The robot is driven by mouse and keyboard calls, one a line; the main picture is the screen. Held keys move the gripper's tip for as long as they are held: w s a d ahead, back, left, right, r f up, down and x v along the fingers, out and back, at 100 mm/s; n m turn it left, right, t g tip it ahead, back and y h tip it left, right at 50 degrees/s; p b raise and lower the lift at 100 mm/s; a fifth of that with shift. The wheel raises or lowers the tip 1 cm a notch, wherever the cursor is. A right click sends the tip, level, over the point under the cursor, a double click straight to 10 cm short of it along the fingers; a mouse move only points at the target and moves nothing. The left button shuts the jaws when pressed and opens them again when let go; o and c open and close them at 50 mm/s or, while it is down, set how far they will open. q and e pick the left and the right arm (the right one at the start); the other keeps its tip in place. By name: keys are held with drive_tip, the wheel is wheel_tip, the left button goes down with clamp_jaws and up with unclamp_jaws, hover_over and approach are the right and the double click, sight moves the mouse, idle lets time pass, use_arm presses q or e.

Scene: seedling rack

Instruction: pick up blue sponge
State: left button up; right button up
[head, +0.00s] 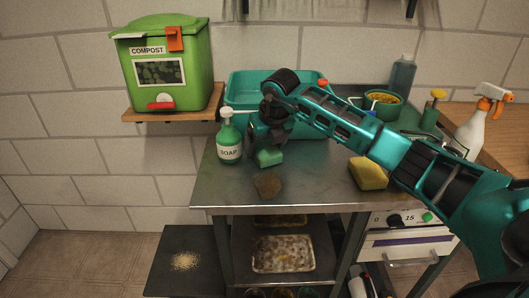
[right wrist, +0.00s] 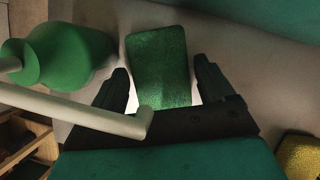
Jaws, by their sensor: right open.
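No sponge that looks clearly blue shows. A green to teal sponge (head: 270,158) lies on the metal table right of the soap bottle, and it fills the middle of the right wrist view (right wrist: 158,65). My right gripper (head: 273,138) is just above and behind this sponge, pointing down. In the right wrist view its open fingers (right wrist: 162,72) stand on either side of the sponge, with a gap visible at both sides. I cannot tell whether they touch it. A yellow sponge (head: 368,173) lies further right, below my right forearm. My left gripper is not in view.
The green soap bottle (head: 229,137) stands close left of the gripper; its spout crosses the right wrist view (right wrist: 75,110). A brown scrubber (head: 267,184) lies in front. A teal basin (head: 240,88) is behind. A spray bottle (head: 475,125) stands at right. The table's front left is clear.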

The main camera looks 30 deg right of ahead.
sight(266, 148)
drive_tip(key=shift+f, duration=0.25)
idle(0.5)
drive_tip(key=shift+c, duration=0.4)
drive_tip(key=c, duration=0.8)
wheel_tip(266, 148, up, 8)
drive_tip(key=shift+s+f, duration=0.1)
drive_tip(key=shift+f, duration=0.1)
drive_tip(key=s+a, duration=0.5)
drive_tip(key=s, duration=0.3)
drive_tip(key=s+a, duration=0.5)
drive_tip(key=s, duration=0.4)
drive_tip(key=shift+a+b, duration=0.25)
drive_tip(key=shift+b, duration=0.15)
drive_tip(key=o, duration=0.5)
drive_tip(key=shift+w, duration=0.1)
drive_tip(key=c, duration=0.3)
